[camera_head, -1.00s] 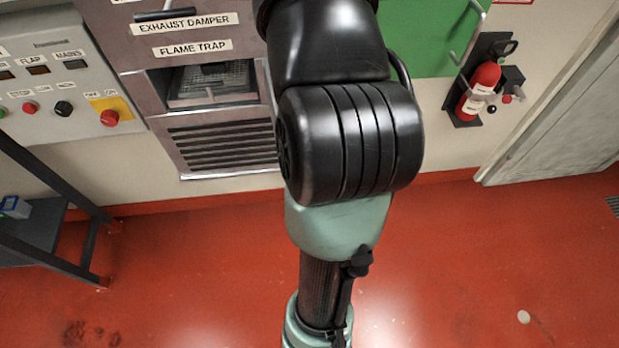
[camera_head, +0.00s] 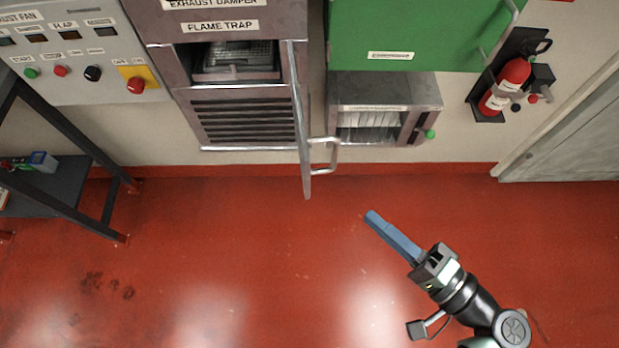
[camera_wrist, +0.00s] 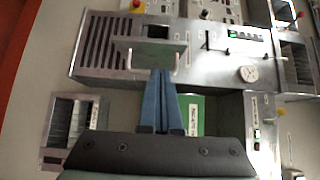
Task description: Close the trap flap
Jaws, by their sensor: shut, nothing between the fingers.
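The trap flap (camera_head: 300,110) is a grey metal door hinged at the right side of the opening labelled FLAME TRAP (camera_head: 235,62). It stands open, swung out from the cabinet and seen almost edge-on, with a bar handle (camera_head: 325,155) on its right face. My gripper (camera_head: 371,214) is shut and empty, its blue fingers pointing up-left. It is apart from the flap, to the lower right of the handle. In the wrist view, my blue fingers (camera_wrist: 161,73) are together and overlap the flap and handle area (camera_wrist: 140,53); the depth between them is unclear.
A low metal box (camera_head: 385,95) with a green knob juts from the wall right of the flap. A fire extinguisher (camera_head: 505,85) hangs further right. A dark shelf frame (camera_head: 75,190) stands at left. The red floor (camera_head: 240,250) between is clear.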

